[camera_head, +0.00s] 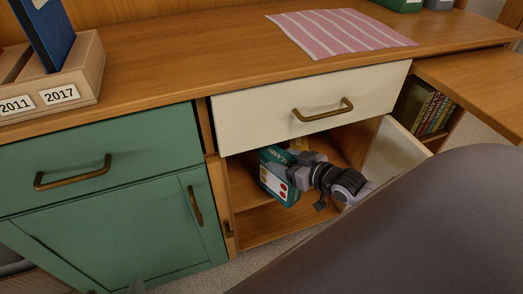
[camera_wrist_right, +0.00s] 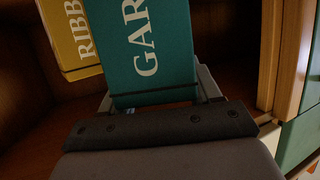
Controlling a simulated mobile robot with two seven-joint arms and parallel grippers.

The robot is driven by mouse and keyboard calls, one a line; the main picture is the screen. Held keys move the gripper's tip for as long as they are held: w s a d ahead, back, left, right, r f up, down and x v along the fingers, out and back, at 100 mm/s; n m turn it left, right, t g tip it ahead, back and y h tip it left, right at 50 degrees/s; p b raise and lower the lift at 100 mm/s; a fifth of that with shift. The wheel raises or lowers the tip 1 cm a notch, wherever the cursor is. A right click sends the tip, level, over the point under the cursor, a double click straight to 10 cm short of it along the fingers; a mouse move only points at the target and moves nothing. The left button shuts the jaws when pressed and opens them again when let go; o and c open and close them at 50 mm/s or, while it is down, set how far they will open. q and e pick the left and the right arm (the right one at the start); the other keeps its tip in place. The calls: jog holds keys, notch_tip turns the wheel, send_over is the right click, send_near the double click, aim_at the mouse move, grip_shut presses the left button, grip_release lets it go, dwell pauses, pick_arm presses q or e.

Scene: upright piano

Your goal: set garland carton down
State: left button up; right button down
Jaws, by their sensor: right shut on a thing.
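The garland carton (camera_head: 270,176) is teal with white lettering. In the head view it is tilted inside the open compartment under the cream drawer, by the shelf (camera_head: 243,186). My right gripper (camera_head: 292,174) reaches in from the right and is shut on the carton. In the right wrist view, the carton (camera_wrist_right: 155,40) stands between the fingers of my right gripper (camera_wrist_right: 157,96), with "GAR" showing. Whether its underside touches the shelf cannot be told. My left gripper cannot be made out.
A yellow ribbon carton (camera_wrist_right: 76,38) stands just left of the garland carton in the wrist view. The cream drawer (camera_head: 318,103) is overhead, and an open cream door (camera_head: 391,156) is at the right. Books (camera_head: 431,112) fill a niche beyond. A wooden post (camera_wrist_right: 290,55) borders the compartment.

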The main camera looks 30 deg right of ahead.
aim_at(268, 148)
jog(key=w, duration=0.2)
jog(key=w+b, duration=0.1)
jog(key=w, duration=0.1)
jog(key=w+a+b, duration=0.1)
jog(key=w, duration=0.1)
jog(key=shift+w, duration=0.4)
jog(key=b+x, duration=0.2)
jog(key=x, duration=0.1)
jog(key=shift+f, duration=0.2)
pick_arm(q)
jog(key=shift+w+f+t+h, duration=0.1)
jog(key=shift+f+t+h, duration=0.15)
jog(key=shift+t, duration=0.25)
jog(key=shift+d, duration=0.1)
pick_arm(e)
jog(key=shift+f, duration=0.1)
jog(key=shift+c, duration=1.1)
grip_release()
jog(key=shift+s, duration=0.1)
